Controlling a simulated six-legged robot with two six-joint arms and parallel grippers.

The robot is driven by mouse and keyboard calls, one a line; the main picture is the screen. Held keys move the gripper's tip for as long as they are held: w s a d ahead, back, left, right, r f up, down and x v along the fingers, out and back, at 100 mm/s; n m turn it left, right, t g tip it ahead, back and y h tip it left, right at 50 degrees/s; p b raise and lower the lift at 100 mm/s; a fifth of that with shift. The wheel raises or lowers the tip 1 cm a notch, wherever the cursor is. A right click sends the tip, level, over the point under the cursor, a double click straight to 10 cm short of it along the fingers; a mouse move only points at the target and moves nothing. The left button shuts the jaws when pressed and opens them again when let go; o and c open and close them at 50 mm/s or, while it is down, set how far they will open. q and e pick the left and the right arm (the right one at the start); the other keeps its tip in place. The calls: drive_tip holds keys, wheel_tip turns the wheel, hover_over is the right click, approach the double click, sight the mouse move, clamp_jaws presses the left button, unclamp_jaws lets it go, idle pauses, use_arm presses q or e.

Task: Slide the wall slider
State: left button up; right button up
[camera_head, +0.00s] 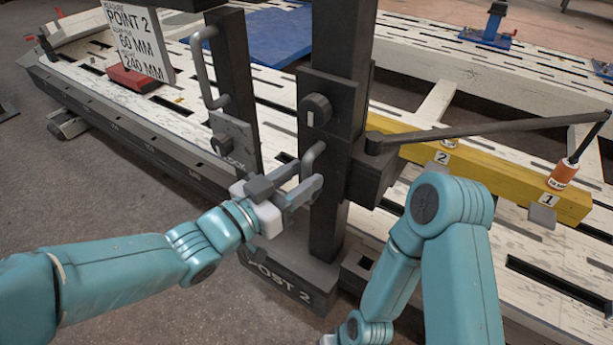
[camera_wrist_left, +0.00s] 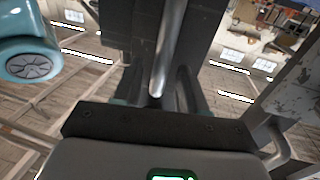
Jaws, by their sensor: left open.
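A dark upright post (camera_head: 337,215) stands in the middle of the head view, on a base marked POST 2. A dark block with a round knob (camera_head: 316,110) sits on its face, and a grey bar handle (camera_head: 313,153) shows below the knob. I cannot tell for sure which part is the wall slider. My left gripper (camera_head: 305,187) is open at the lower end of this handle. In the left wrist view, the bar handle (camera_wrist_left: 168,50) reaches down between the open fingers (camera_wrist_left: 155,98); contact cannot be told. My right arm is at the lower right; its gripper is out of view.
A second, thinner dark post (camera_head: 236,85) with a long grey handle (camera_head: 203,65) and a lock plate (camera_head: 233,140) stands to the left. On the right, a jointed dark arm (camera_head: 480,130) extends over a yellow beam (camera_head: 485,178). A slotted bench lies behind.

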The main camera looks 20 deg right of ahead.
use_arm(q)
drive_tip(key=shift+x, duration=1.05)
clamp_jaws()
wheel_tip(320, 180, up, 17)
drive_tip(key=p, duration=1.3)
unclamp_jaws()
drive_tip(key=shift+a, duration=0.1)
